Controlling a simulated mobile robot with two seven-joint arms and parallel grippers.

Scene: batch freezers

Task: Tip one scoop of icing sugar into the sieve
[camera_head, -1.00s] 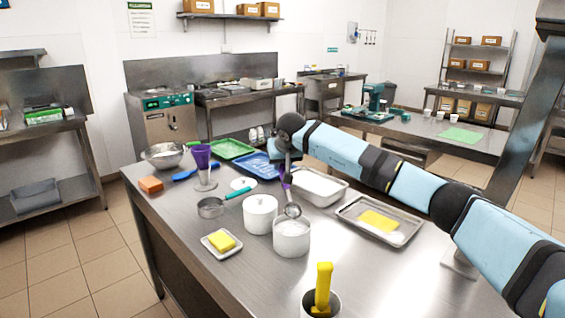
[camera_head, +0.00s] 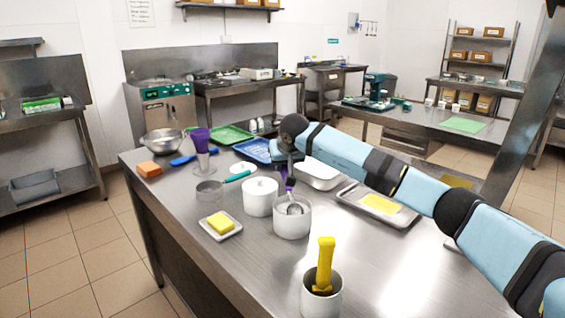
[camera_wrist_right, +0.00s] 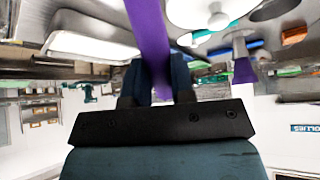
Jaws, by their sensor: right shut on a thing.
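My right gripper (camera_head: 288,172) is shut on the purple handle of a scoop (camera_head: 292,204); the handle also shows between the fingers in the right wrist view (camera_wrist_right: 150,40). The scoop's metal bowl is down in the mouth of an open white canister (camera_head: 292,224). Its contents look whitish, but I cannot tell how full the bowl is. A small round metal sieve (camera_head: 209,194) with a teal handle lies on the table to the left, apart from the scoop. My left gripper is not in view.
A white lidded pot (camera_head: 260,200) stands close to the canister's left. The front right of the table (camera_head: 400,270) is clear.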

